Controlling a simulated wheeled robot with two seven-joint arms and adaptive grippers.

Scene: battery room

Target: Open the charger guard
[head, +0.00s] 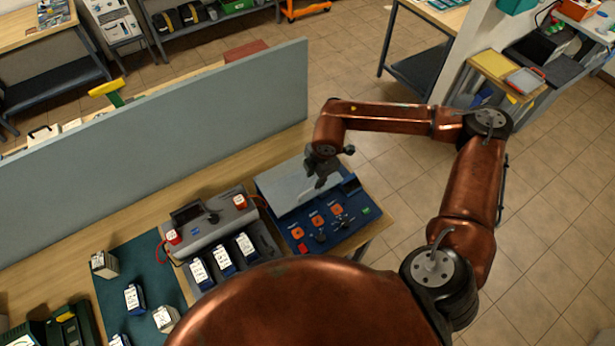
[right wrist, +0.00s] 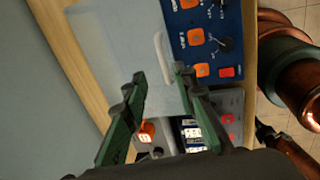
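The charger guard (head: 293,188) is a pale grey flat panel over the back part of the blue charger panel (head: 337,217); it looks closed. It also shows in the right wrist view (right wrist: 125,45). A whitish bar handle (right wrist: 162,55) stands along its edge. My right gripper (head: 321,183) is above the guard beside the handle. In the right wrist view its two fingers (right wrist: 160,76) are spread apart, with the handle's near end between or just beyond the tips. Whether they touch it I cannot tell. My left gripper is not in view.
A grey divider (head: 170,140) runs behind the bench. Left of the charger panel is a grey charging unit (head: 212,225) with several batteries and red-capped clips. A teal mat (head: 115,290) holds more batteries. Floor is free to the right of the bench.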

